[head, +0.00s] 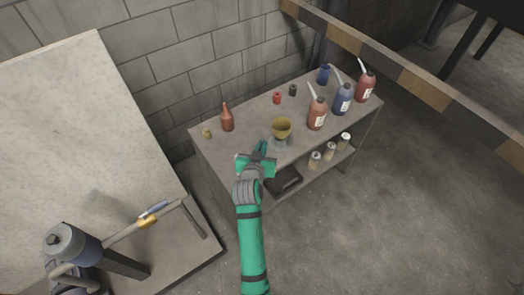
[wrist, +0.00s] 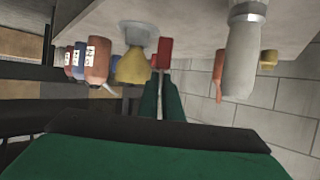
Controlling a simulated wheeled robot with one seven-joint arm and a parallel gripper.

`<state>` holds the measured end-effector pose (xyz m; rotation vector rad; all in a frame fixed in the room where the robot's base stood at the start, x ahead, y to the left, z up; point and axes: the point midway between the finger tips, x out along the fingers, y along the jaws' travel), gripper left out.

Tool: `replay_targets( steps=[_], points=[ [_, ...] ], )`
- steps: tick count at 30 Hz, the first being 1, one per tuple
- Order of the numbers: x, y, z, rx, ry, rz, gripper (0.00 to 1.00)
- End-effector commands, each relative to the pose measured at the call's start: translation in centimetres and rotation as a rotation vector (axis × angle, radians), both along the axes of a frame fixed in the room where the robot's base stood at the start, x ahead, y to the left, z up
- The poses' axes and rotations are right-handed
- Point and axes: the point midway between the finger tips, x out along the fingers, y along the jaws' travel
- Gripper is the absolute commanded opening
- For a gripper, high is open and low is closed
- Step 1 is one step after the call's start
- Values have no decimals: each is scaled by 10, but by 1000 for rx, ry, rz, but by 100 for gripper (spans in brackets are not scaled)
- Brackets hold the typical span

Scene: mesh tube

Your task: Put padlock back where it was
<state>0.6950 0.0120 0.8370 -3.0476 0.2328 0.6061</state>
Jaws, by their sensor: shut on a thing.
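My gripper (head: 262,148) is at the front edge of the workbench, just in front of the yellow cup. In the wrist view its green fingers (wrist: 160,92) are close together, with a thin grey strip (wrist: 160,78) between them. That strip seems to be part of the padlock in my grip; most of it is hidden in the head view. A red block (wrist: 165,52) shows just beyond the fingertips; I cannot tell whether it is held or stands behind. A small brass-coloured thing (head: 207,133) sits at the bench's left end.
The yellow cup (head: 281,128) stands close to my gripper. A red-brown bottle (head: 227,120) is left, and a grey bottle-like thing (wrist: 240,50) is near in the wrist view. Small red (head: 277,98) and dark (head: 292,90) items stand behind. Spouted bottles (head: 342,100) fill the right.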

Motion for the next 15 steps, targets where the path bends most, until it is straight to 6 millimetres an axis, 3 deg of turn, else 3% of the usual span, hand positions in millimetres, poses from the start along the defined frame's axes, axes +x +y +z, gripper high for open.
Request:
replay_targets(
  steps=[7,15],
  points=[
    [10,0,-12,0,-1,1,0],
    [11,0,-43,-1,0,1,0]
  ],
)
